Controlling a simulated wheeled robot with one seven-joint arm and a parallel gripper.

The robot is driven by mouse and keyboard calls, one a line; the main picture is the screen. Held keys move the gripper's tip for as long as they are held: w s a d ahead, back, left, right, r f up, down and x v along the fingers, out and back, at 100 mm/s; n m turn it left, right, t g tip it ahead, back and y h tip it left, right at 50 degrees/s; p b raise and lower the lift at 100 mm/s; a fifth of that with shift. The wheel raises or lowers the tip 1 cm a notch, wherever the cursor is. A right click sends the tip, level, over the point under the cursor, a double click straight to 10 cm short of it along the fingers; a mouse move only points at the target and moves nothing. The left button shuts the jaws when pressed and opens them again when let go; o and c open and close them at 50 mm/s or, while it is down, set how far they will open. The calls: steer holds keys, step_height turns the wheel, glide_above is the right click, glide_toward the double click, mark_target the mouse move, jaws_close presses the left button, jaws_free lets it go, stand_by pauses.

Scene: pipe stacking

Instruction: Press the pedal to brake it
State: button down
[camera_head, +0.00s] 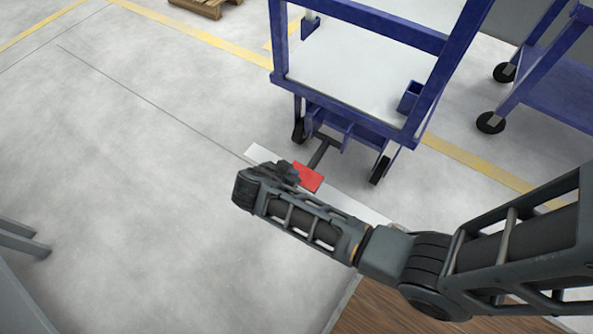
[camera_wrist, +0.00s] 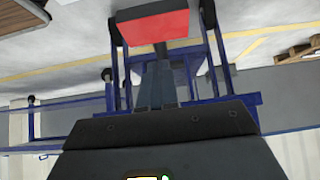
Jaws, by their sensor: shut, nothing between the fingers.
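The red pedal (camera_head: 309,178) sticks out on a dark bar from the base of a blue cart (camera_head: 352,124). In the wrist view the red pedal (camera_wrist: 165,25) fills the top middle, with its dark edge showing. My gripper (camera_head: 289,172) is shut and empty, just left of the pedal in the head view and overlapping its edge. In the wrist view my gripper's fingers (camera_wrist: 157,84) are together and point toward the pedal. I cannot tell whether they touch it. Part of the pedal's left side is hidden by my gripper in the head view.
A second blue cart (camera_head: 555,85) stands at the right. A wooden pallet (camera_head: 205,6) lies far back.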

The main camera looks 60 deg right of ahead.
steer(key=v, duration=0.5)
steer(key=shift+a+f+p, duration=0.1)
steer(key=shift+a+p, duration=0.1)
steer(key=shift+p, duration=0.2)
